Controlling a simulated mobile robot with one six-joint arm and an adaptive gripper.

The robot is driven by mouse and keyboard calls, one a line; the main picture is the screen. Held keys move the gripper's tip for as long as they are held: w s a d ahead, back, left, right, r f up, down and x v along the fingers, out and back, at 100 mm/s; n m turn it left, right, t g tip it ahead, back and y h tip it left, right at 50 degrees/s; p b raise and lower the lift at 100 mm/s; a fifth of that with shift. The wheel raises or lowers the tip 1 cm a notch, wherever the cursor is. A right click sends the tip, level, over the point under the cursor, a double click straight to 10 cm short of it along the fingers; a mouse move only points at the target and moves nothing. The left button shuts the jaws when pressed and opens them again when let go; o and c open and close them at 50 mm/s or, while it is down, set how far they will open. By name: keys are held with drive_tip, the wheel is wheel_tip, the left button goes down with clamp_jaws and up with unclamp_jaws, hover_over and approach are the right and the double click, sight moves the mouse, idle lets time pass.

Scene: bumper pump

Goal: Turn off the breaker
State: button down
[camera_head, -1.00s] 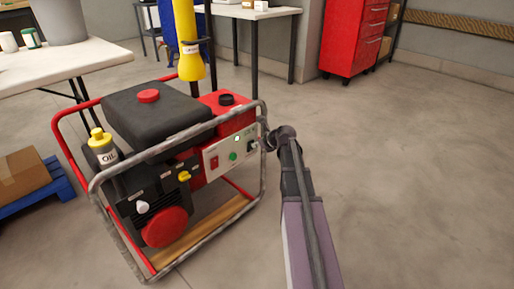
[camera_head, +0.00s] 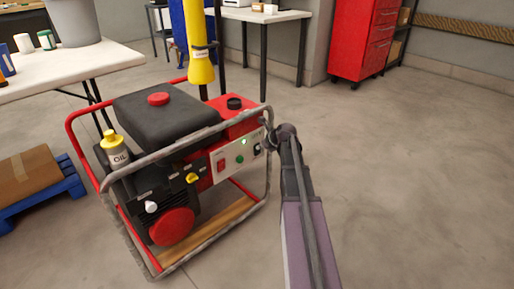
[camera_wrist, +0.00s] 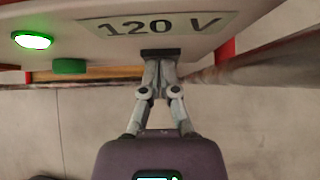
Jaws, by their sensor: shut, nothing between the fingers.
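The generator's white control panel (camera_head: 230,162) faces right, with a red rocker switch (camera_head: 221,166), a green button (camera_head: 239,159), a lit green lamp (camera_head: 243,142) and a small dark fitting (camera_head: 257,150). I cannot tell for certain which part is the breaker. My gripper (camera_head: 267,143) is at the panel's right end, close to the dark fitting. In the wrist view my gripper (camera_wrist: 160,56) is shut and empty, its tips just below the "120 V" label (camera_wrist: 160,24). The lit lamp (camera_wrist: 32,40) and green button (camera_wrist: 69,66) are to its left. The tips hide what lies behind them; contact is unclear.
The generator's tube frame (camera_head: 268,190) runs past the panel, close to my gripper; it also crosses the wrist view (camera_wrist: 260,62). A white table (camera_head: 75,70) stands at the left and a red cabinet (camera_head: 362,40) at the back. The floor at the right is clear.

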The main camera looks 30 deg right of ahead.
drive_tip(key=shift+r, duration=0.2)
drive_tip(key=shift+d+r+p, duration=0.15)
drive_tip(key=shift+r+p, duration=0.45)
drive_tip(key=shift+p, duration=0.2)
drive_tip(key=shift+s, duration=0.1)
drive_tip(key=p+v, duration=0.8)
drive_tip(key=v, duration=0.5)
drive_tip(key=shift+s+f, duration=0.3)
drive_tip(key=shift+f, duration=0.1)
